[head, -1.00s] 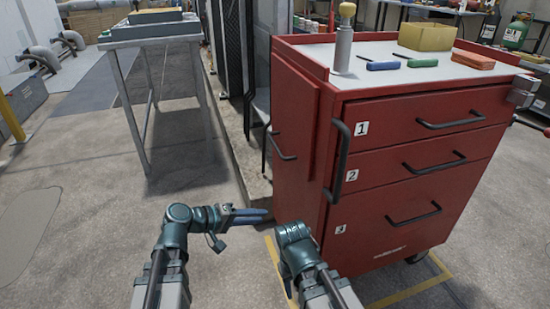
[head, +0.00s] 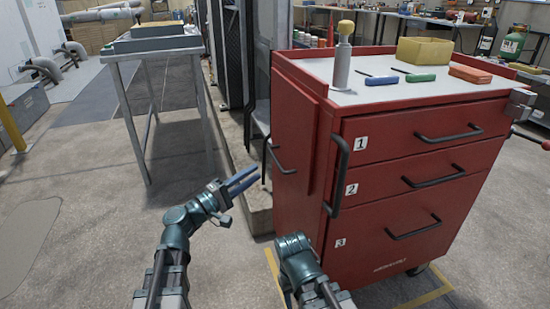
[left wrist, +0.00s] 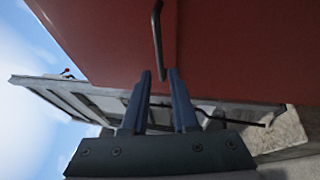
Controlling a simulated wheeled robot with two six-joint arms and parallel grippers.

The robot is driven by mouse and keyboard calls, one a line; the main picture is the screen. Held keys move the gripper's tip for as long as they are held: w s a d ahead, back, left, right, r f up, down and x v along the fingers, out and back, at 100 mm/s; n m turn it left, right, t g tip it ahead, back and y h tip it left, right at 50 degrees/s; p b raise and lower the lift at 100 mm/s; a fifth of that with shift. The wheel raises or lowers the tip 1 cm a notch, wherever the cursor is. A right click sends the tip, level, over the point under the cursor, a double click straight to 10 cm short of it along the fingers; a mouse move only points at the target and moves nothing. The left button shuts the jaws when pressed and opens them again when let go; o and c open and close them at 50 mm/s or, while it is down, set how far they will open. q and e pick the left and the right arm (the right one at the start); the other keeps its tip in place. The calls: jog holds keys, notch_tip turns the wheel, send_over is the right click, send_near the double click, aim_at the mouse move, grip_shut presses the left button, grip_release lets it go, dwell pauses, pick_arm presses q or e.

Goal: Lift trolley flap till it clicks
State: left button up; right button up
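The red trolley (head: 385,235) stands upright at the right of the head view. Its flap (head: 296,135) hangs down flat along its left side, with a black bar handle (head: 277,158) on it. My left gripper (head: 254,176) is open and empty, just left of and a little below that handle. In the left wrist view my left gripper (left wrist: 159,73) has its two fingers apart, with the dark handle (left wrist: 158,40) ahead of the gap between them. My right arm is low in front of the trolley's left side; its fingers do not show.
A larger black handle (head: 337,176) stands upright at the trolley's front left corner. On its top are a yellow-capped grey cylinder (head: 342,62), coloured blocks and a yellow bin (head: 424,51). A grey table (head: 160,47) stands left; floor between is clear.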

aim_at(275, 158)
pick_arm(q)
jog(key=p+x, duration=0.1)
jog(key=x, duration=0.8)
jog(key=shift+r, duration=0.1)
grip_shut()
jog(key=shift+s, duration=0.1)
dwell(1.1)
